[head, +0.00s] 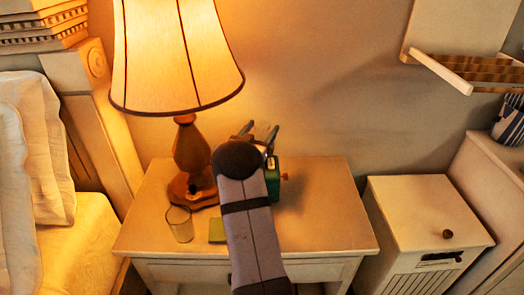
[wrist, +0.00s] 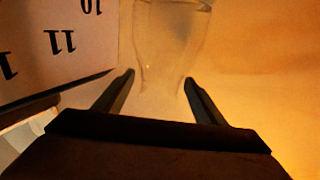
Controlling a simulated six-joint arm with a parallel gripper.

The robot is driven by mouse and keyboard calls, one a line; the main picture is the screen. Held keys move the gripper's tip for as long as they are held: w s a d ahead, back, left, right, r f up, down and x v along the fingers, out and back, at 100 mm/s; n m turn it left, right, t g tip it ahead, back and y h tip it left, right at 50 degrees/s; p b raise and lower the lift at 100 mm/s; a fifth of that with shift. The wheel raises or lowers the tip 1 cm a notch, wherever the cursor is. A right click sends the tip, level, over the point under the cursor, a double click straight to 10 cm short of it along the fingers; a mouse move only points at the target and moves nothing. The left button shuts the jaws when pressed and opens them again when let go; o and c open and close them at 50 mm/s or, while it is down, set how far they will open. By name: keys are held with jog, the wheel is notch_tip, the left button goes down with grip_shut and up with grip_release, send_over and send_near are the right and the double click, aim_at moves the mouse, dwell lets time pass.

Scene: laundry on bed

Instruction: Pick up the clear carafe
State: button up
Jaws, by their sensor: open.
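The clear carafe (wrist: 166,38) shows in the wrist view, a see-through vessel with a wide upper part and a narrower part below. Its narrower part lies between the two fingers of my gripper (wrist: 159,79) in the picture, with a finger on each side. I cannot tell whether either finger touches it. In the head view my gripper (head: 259,131) is over the back of the nightstand, with its fingers apart. My arm hides most of what is there, and I cannot make out the carafe clearly in that view.
A lit lamp (head: 190,160) and a drinking glass (head: 180,226) stand left of my arm on the nightstand (head: 325,215). A small green pad (head: 217,231) and a green box (head: 272,180) are close to it. A numbered face (wrist: 60,40) is left of the carafe. The nightstand's right side is clear.

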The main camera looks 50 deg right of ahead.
jog(key=shift+d, duration=0.15)
grip_shut()
jog(key=shift+w+r, duration=0.1)
jog(key=shift+r, duration=0.05)
jog(key=shift+r, duration=0.2)
